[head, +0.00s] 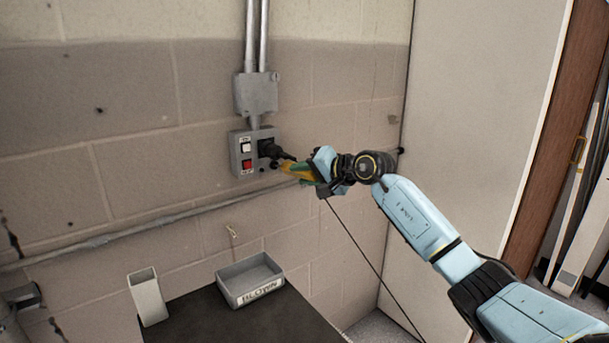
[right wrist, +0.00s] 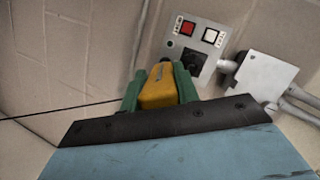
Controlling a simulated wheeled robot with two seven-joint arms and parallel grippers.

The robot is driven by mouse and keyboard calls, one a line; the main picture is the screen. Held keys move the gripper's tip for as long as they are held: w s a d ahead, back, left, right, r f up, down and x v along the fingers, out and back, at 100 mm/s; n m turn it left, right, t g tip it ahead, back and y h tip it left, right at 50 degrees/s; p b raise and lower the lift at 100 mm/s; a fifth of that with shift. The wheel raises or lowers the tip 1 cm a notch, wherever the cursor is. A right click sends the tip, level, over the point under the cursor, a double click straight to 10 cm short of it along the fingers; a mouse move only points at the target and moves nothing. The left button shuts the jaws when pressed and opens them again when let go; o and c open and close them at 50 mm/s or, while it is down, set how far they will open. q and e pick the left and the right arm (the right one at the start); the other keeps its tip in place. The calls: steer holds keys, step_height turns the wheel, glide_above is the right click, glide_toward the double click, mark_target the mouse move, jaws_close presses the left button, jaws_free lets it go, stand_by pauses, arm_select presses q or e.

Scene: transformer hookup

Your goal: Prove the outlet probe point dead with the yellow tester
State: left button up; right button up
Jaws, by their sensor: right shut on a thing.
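My right gripper (head: 300,172) is shut on the yellow tester (head: 287,167), close to the wall. In the right wrist view the tester (right wrist: 158,90) sits between two green fingers (right wrist: 187,86), its dark tip pointing at the grey outlet box (right wrist: 204,42). In the head view the box (head: 236,158) carries a white switch (head: 245,147), a red switch (head: 247,164) and a black socket or plug (head: 267,148). The tester's tip is near the box's lower edge by the black part; I cannot tell if it touches. My left gripper is out of view.
A grey junction box (head: 256,93) with conduits is above. Below are a dark tabletop (head: 215,318), a grey labelled tray (head: 262,291) and an upright open holder (head: 148,297). A thin black cord (head: 370,262) hangs down to the right. A pale panel (head: 475,120) stands at right.

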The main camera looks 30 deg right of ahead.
mark_target(314, 180)
steer(key=shift+s+d, duration=0.15)
steer(key=shift+s, duration=0.45)
steer(key=shift+s+d+b, duration=0.1)
steer(key=shift+s+b, duration=0.7)
steer(key=shift+s, duration=0.95)
steer(key=shift+s+d+f+b, duration=0.2)
steer(key=shift+s+b, duration=0.2)
steer(key=shift+s, duration=0.2)
steer(key=shift+s+d+f+b, duration=0.1)
steer(key=shift+s+d+b, duration=0.1)
steer(key=shift+s+b, duration=0.3)
